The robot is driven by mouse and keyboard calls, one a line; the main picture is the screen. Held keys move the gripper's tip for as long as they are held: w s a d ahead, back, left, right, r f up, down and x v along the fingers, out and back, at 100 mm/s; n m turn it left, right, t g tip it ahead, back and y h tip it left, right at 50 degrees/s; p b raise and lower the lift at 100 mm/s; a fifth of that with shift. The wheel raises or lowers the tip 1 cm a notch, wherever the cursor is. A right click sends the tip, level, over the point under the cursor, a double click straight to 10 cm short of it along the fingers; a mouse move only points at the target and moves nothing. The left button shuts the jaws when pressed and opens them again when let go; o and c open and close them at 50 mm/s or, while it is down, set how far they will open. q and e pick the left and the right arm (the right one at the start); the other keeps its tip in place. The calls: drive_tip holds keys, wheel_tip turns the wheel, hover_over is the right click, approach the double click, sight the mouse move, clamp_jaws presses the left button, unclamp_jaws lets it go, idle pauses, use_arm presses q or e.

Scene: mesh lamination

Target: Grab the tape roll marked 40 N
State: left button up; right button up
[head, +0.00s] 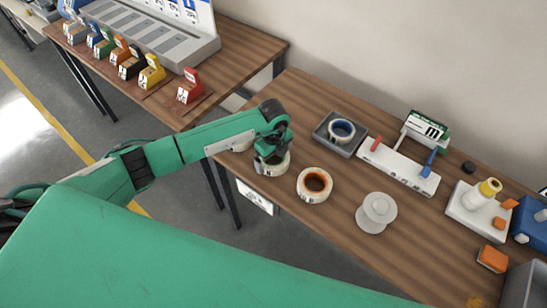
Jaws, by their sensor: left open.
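My left gripper (271,158) points down over a white tape roll (271,171) near the table's left edge. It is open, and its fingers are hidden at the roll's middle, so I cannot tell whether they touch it. A second tape roll (304,193), white with an orange-brown core, lies just right of it. No 40 N mark is legible on any roll. My right gripper is not in view.
A white spool (377,212) stands right of the rolls. Behind it are a white fixture with red and blue levers (400,171) and a green-white device (427,127). A white base with a yellow-topped part (480,207) and an orange block (492,259) are at right. The front middle of the wooden table is clear.

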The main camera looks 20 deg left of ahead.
use_arm(q)
drive_tip(key=shift+c, duration=0.2)
drive_tip(key=c, duration=0.8)
drive_tip(key=shift+o, duration=0.2)
drive_tip(key=shift+r, duration=0.2)
